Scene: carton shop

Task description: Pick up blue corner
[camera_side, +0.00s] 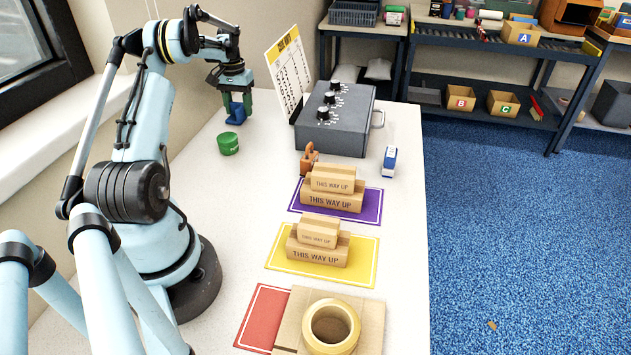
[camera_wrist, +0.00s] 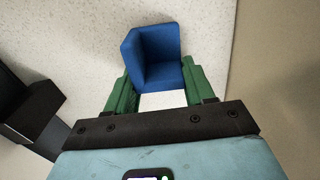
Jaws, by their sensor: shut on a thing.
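The blue corner (camera_side: 236,112) is between the green fingers of my gripper (camera_side: 235,104) at the back left of the table in the side view. In the wrist view the blue corner (camera_wrist: 155,58) shows its angled inner faces, and the green fingers of my gripper (camera_wrist: 155,92) press on it from both sides. The gripper is shut on it. In the side view it appears close to the white table top; I cannot tell whether it touches.
A grey box with knobs (camera_side: 336,120) and a propped chart (camera_side: 288,70) stand to the right. Cartons sit on purple (camera_side: 371,206) and yellow (camera_side: 365,262) mats. A tape roll (camera_side: 331,327) lies at the front.

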